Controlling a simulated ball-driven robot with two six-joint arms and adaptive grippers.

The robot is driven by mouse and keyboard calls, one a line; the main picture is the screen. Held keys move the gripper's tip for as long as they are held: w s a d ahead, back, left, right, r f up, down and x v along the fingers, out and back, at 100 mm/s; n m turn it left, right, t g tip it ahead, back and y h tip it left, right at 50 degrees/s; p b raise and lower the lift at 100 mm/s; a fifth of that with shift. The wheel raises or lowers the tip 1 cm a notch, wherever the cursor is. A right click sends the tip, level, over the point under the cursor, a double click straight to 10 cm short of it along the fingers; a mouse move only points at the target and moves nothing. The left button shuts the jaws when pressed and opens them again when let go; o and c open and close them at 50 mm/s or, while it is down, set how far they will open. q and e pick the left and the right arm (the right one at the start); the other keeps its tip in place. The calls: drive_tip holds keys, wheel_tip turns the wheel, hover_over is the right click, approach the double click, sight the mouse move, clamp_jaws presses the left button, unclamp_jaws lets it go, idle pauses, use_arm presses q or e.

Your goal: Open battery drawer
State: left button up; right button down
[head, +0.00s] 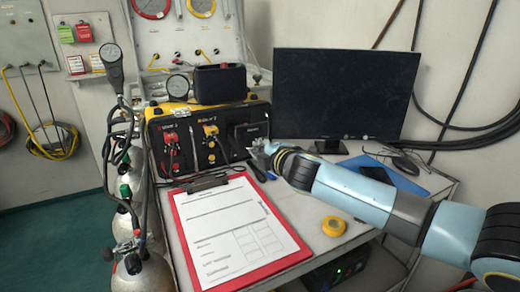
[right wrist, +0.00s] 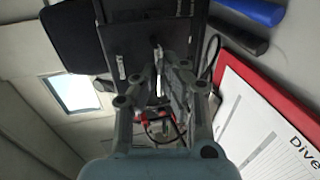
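The black and yellow air panel box (head: 205,140) stands on the table. The battery drawer appears to be the dark square front (head: 247,138) at its right end. It looks about flush with the box, but the arm's tip partly covers its edge. My right gripper (head: 262,152) is at the lower right of this front. In the right wrist view, the fingers (right wrist: 160,68) point at a dark panel (right wrist: 132,35) and come close together near a small pale upright part. I cannot tell whether they hold it. My left gripper is not in view.
A red clipboard (head: 238,238) lies in front of the box. A monitor (head: 345,92) stands behind my right arm. A yellow tape roll (head: 333,226) lies at the right. Gas cylinders (head: 150,270) stand left of the table. A black pouch (head: 220,84) sits on the box.

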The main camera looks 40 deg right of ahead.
drive_tip(key=c, duration=1.6)
unclamp_jaws()
drive_tip(key=shift+s, duration=0.15)
drive_tip(key=shift+c, duration=0.2)
drive_tip(key=shift+o, duration=1)
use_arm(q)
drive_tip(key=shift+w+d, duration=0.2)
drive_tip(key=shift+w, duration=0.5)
use_arm(e)
drive_tip(key=v, duration=1.2)
